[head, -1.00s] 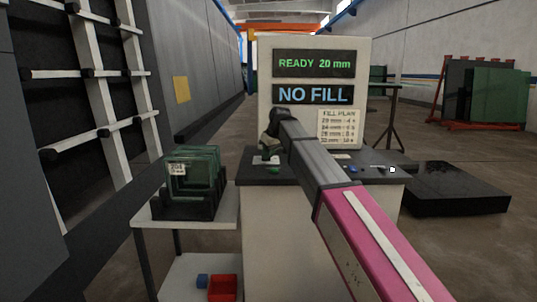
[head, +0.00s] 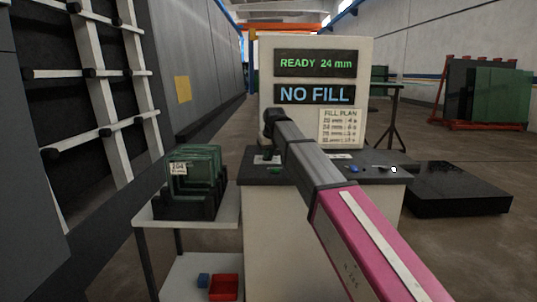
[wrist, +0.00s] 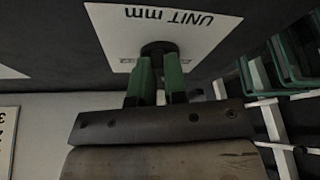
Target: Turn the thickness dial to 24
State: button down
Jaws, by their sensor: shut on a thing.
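The dark round thickness dial (wrist: 159,48) sits on a white plate marked "UNIT mm" (wrist: 196,18), upside down in the wrist view. My gripper (wrist: 159,62) has its green fingers closed around the dial. In the head view, my gripper (head: 266,157) reaches down onto the left part of the console's dark top, and the dial is hidden there. The green readout (head: 315,64) on the upright panel says "READY 24 mm". The blue readout (head: 314,94) below it says "NO FILL".
A fill plan sheet (head: 340,127) is on the panel. Small controls (head: 353,168) sit on the console's right side. A rack of green glass panes (head: 193,185) stands on a side table to the left, with a red bin (head: 224,287) below. A low black platform (head: 455,190) lies to the right.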

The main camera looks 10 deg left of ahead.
jog(key=c, duration=1.2)
grip_release()
jog(key=shift+o, duration=0.2)
jog(key=v, duration=1)
jog(key=shift+r, duration=0.35)
jog(key=shift+s, duration=0.15)
